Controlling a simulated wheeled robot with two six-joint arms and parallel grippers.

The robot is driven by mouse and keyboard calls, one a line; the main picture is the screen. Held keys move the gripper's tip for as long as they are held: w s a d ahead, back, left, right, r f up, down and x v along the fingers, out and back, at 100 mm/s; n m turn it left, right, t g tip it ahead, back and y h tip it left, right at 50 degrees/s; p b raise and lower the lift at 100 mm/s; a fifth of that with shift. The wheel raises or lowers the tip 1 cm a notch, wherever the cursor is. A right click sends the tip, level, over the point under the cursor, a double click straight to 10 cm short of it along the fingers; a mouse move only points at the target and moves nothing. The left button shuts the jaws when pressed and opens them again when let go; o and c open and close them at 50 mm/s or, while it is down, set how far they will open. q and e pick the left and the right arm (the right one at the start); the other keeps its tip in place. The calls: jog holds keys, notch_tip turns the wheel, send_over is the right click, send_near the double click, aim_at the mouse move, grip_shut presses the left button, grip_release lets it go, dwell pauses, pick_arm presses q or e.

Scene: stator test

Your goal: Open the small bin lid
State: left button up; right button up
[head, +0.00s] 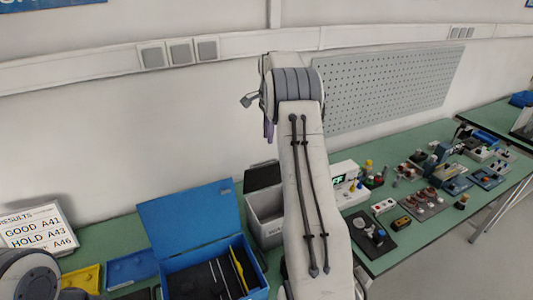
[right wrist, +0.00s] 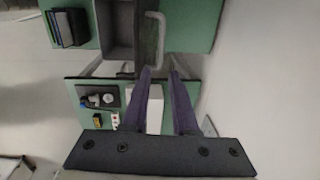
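The small bin (head: 268,222) is a light grey box on the green bench, left of my right arm in the head view. Its dark grey lid (head: 262,176) stands raised at the back, and part of the bin is hidden by my arm. In the right wrist view the bin (right wrist: 118,50) shows its open inside, with the lid (right wrist: 147,32) and its pale handle (right wrist: 157,40) on the right. My right gripper (right wrist: 161,72) is open, its purple fingers apart with nothing between them, near the handle in the picture. My left gripper is not in view.
A blue case (head: 190,222) with its lid up stands left of the bin. A results sign (head: 38,230) and a yellow tray (head: 82,279) are further left. Several small parts and fixtures crowd the bench on the right. A grey pegboard (head: 385,88) is on the wall behind.

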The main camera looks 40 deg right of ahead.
aim_at(267, 161)
jog(key=f+p, duration=0.1)
jog(key=f, duration=0.1)
jog(key=f+p, duration=0.1)
jog(key=f, duration=0.2)
jog(key=f+p, duration=0.1)
jog(key=f, duration=0.2)
jog(key=shift+w+f, duration=0.15)
jog(key=shift+w, duration=0.2)
jog(key=shift+w+f, duration=0.1)
jog(key=shift+f, duration=0.65)
grip_shut()
